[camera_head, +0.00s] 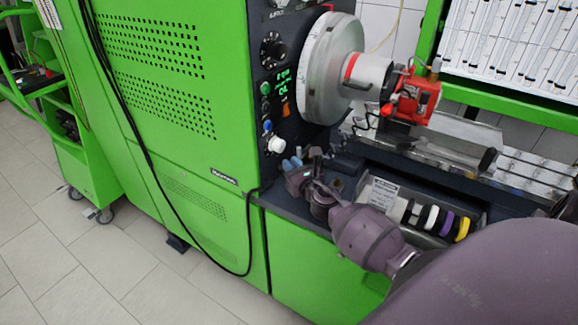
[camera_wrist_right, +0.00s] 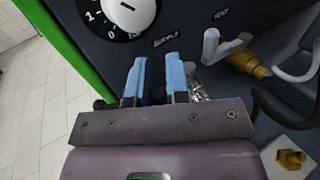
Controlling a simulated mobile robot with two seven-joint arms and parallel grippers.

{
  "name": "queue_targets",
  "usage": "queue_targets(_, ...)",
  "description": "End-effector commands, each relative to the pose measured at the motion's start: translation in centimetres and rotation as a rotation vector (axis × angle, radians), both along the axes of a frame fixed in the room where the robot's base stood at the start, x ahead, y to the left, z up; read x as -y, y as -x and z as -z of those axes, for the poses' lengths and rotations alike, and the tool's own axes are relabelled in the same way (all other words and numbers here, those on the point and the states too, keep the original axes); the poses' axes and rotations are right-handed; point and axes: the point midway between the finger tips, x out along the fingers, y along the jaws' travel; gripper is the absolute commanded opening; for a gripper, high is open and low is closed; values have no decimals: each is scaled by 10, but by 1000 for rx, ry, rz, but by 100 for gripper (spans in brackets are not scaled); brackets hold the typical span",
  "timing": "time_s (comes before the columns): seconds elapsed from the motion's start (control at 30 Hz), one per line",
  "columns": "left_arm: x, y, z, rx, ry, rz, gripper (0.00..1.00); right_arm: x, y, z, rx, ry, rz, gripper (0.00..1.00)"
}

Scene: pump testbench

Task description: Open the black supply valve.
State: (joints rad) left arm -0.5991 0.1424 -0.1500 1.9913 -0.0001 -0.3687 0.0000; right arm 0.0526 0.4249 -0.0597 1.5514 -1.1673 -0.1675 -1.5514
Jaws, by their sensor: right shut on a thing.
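My right gripper (camera_head: 292,164) is at the dark front panel of the green machine, just below the white dial. In the right wrist view its two blue fingers (camera_wrist_right: 156,78) stand a little apart, under the printed word SUPPLY. They are shut on the black supply valve's handle (camera_wrist_right: 157,92), a dark shape between them that is mostly hidden and hard to tell from the panel. A metal fitting (camera_wrist_right: 201,90) shows just right of the fingers. I cannot tell the handle's angle. My left gripper is not in view.
The white dial (camera_wrist_right: 125,14) sits above the fingers. A white-handled valve with a brass fitting (camera_wrist_right: 247,62) is to the right, near a pale hose. A black cable (camera_head: 249,235) hangs down the green cabinet.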

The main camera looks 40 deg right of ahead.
Motion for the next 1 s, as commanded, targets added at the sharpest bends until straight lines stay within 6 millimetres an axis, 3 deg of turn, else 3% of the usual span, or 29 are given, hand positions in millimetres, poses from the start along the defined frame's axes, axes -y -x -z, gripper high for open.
queue_targets(0.2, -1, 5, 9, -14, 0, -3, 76, 2, 2, 1, 1, 2, -59, 0)
queue_targets(0.67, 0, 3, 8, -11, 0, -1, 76, 3, 2, -1, 2, 0, -71, 0)
queue_targets(0.7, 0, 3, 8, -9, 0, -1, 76, 3, 2, -1, 2, 0, -71, 21)
queue_targets(0.83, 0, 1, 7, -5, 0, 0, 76, 3, 2, -1, 2, 0, -71, 41)
queue_targets(1.0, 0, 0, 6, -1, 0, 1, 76, 3, 2, -1, 2, 0, -71, 42)
